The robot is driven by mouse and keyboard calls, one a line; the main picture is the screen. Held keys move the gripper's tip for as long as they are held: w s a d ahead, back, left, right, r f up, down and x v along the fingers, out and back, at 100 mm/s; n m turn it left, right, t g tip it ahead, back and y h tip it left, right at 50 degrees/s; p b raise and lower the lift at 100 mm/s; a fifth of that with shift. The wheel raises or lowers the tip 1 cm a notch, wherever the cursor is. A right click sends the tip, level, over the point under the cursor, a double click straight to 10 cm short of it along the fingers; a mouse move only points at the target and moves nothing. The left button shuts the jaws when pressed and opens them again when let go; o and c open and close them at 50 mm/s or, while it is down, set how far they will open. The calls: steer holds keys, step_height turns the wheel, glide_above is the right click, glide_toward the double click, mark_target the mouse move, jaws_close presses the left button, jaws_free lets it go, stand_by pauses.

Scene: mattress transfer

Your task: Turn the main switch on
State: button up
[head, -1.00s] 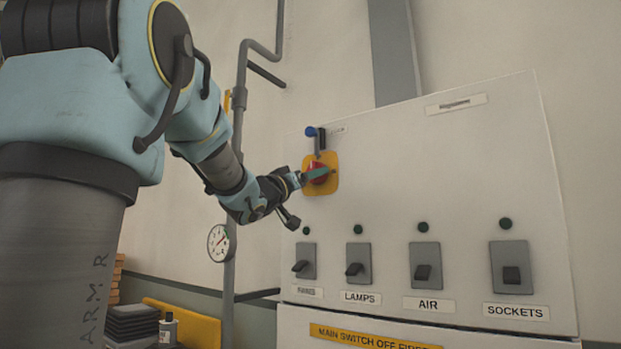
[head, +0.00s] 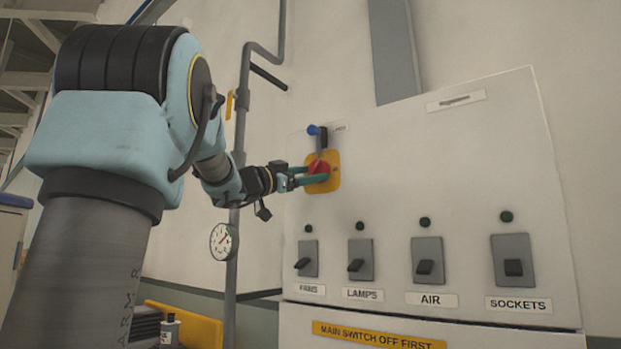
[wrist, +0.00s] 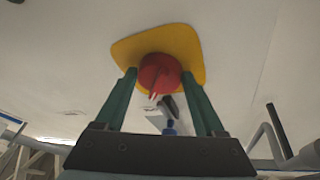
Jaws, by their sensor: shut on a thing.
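The main switch is a red knob (head: 319,168) on a yellow plate (head: 333,181), high on the left of the white cabinet front. It also shows in the wrist view as a round red knob (wrist: 160,74) on its yellow plate (wrist: 185,42). My gripper (head: 314,173) reaches it from the left. In the wrist view my gripper's green fingers (wrist: 160,84) are on either side of the knob, shut on it. The fingers hide part of the knob in the head view. A grey lever with a blue end (head: 313,130) is just above the knob.
Below are grey switches for fans (head: 308,258), lamps (head: 361,259), air (head: 427,261) and sockets (head: 513,261), each with a dark green lamp above. A grey pipe with a gauge (head: 221,241) runs left of the cabinet, near my arm.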

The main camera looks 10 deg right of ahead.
steer(key=m, duration=0.2)
steer(key=m+g, duration=0.1)
steer(key=m, duration=0.1)
steer(key=m+g+y, duration=0.1)
steer(key=m, duration=0.1)
steer(key=shift+w+a+r+m, duration=0.15)
steer(key=shift+w+r+m, duration=0.05)
steer(key=shift+r+m, duration=0.1)
steer(key=shift+r+m+g+y+p, duration=0.15)
steer(key=shift+m+g+y+p, duration=0.2)
steer(key=shift+m, duration=0.75)
steer(key=shift+r+m+g+y+p, duration=0.15)
steer(key=shift+m+g, duration=0.3)
steer(key=shift+m, duration=0.65)
steer(key=o, duration=1.3)
steer(key=shift+o, duration=0.2)
steer(key=shift+a, duration=0.1)
steer(key=b+v, duration=0.4)
steer(key=v, duration=0.6)
steer(key=shift+s+a, duration=0.2)
steer(key=shift+a, duration=0.1)
